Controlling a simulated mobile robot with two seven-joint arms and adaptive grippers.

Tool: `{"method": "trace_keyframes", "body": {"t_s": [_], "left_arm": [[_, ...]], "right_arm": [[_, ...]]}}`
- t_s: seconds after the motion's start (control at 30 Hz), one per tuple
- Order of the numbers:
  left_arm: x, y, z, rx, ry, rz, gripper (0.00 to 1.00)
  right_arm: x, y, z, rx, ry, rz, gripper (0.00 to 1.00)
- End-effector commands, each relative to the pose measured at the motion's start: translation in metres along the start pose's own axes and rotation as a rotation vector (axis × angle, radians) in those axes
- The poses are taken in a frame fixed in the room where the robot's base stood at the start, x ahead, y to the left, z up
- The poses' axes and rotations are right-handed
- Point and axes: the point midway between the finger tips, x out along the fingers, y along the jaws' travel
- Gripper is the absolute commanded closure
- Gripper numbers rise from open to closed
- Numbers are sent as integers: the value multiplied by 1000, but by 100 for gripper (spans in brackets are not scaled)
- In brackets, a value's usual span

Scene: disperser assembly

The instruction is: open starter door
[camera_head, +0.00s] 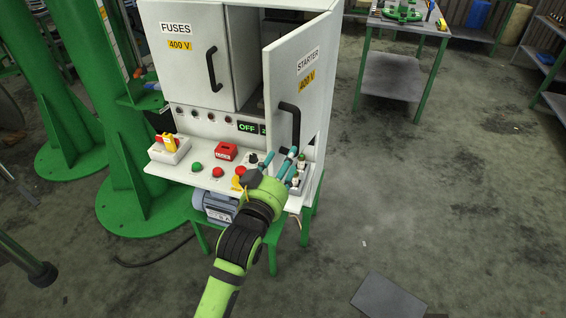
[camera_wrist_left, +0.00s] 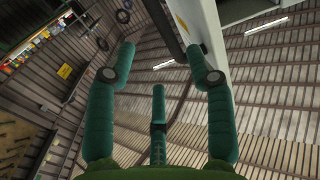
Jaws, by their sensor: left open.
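The starter door (camera_head: 306,75) is a white panel labelled STARTER 400 V. It stands ajar, swung out from the cabinet, with a dark gap along its left side. Its black handle (camera_head: 289,112) is on the lower left of the door face. My left gripper (camera_head: 283,156), with teal fingers, is just below the handle, in front of the control shelf. In the left wrist view my left gripper (camera_wrist_left: 161,62) has its fingers spread and nothing between them. I cannot tell whether a finger touches the handle or door. My right gripper is out of view.
The fuses door (camera_head: 190,60) on the left is shut. The control shelf (camera_head: 185,180) below carries buttons, a red box (camera_head: 226,151) and switches. A green pillar (camera_head: 125,150) stands left. Open floor (camera_head: 400,200) lies right, with a dark plate (camera_head: 388,298) near the bottom.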

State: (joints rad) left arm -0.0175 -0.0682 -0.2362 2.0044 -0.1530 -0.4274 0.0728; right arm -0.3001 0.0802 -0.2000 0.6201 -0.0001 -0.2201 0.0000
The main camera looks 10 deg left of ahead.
Motion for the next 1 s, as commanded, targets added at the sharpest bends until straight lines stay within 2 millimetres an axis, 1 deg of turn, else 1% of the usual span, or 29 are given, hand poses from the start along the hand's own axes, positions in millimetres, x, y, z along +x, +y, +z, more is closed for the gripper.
{"method": "trace_keyframes", "body": {"t_s": [0.13, 0.17, 0.2, 0.27, 0.3, 0.37, 0.47, 0.57, 0.67, 0.77, 0.87, 1.0], "left_arm": [[0, 0, 0, 0, -1, 0, 46], [0, 0, 0, 0, -1, 0, 58], [0, 0, 0, -1, 1, 2, 74], [0, 2, -1, -11, 9, 13, 98], [0, 4, -3, -22, 18, 26, 100], [-1, 8, -8, -52, 43, 58, 100], [-5, 18, -20, -135, 103, 132, 100], [-11, 26, -36, -244, 171, 210, 100], [-18, 27, -50, -362, 232, 273, 100], [-25, 23, -64, -488, 283, 317, 100], [-31, 14, -73, -620, 322, 342, 100], [-36, -5, -79, -809, 354, 343, 100]], "right_arm": [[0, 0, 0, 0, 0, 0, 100], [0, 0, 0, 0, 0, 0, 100], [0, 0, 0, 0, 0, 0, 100], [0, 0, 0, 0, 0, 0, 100], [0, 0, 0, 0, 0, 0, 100], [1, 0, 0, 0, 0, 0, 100], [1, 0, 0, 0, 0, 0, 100], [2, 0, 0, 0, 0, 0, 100], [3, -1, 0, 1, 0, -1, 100], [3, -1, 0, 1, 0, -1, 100], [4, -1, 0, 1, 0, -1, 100], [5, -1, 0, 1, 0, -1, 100]]}}
